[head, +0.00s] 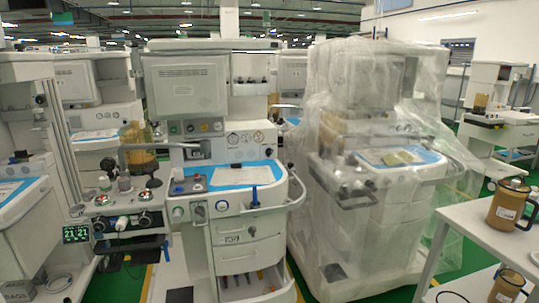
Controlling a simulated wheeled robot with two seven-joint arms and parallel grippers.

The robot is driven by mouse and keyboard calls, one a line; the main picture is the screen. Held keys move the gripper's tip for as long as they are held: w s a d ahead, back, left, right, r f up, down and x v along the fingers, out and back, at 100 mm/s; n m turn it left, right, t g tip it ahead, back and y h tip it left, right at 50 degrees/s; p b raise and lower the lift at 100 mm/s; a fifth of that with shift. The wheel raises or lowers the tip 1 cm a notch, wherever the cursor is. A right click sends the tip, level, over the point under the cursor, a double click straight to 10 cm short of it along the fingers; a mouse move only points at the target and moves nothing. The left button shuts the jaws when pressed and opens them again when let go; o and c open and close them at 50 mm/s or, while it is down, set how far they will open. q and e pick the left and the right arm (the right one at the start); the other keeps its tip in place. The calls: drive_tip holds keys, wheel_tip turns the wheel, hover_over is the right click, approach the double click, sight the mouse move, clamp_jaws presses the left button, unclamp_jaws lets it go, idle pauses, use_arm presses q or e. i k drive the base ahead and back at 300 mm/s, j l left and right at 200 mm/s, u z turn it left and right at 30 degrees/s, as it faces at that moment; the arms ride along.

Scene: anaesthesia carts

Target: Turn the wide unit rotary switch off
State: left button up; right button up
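Several anaesthesia units stand in the head view. The large uncovered unit (245,218) in the middle has a grey panel on top, a blue-topped work surface (243,174) and drawers below. On its front are a round knob (178,213), a grey knob-like control (199,213) and another round control (222,206). I cannot tell for sure which is the rotary switch, nor its position. To the left, a narrower panel has round black knobs (145,219) and a small lit display (76,234). Neither of my grippers is in view.
A unit wrapped in clear plastic (375,225) stands close on the right of the middle one. A curved handle (297,188) juts from the middle unit's right side. Green floor shows between units.

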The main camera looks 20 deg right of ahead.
sight(268, 150)
drive_tip(key=i+l+u, duration=0.15)
drive_tip(key=i, duration=0.3)
drive_tip(key=i+l+u, duration=0.2)
drive_tip(key=i, duration=0.25)
drive_tip(key=l, duration=0.1)
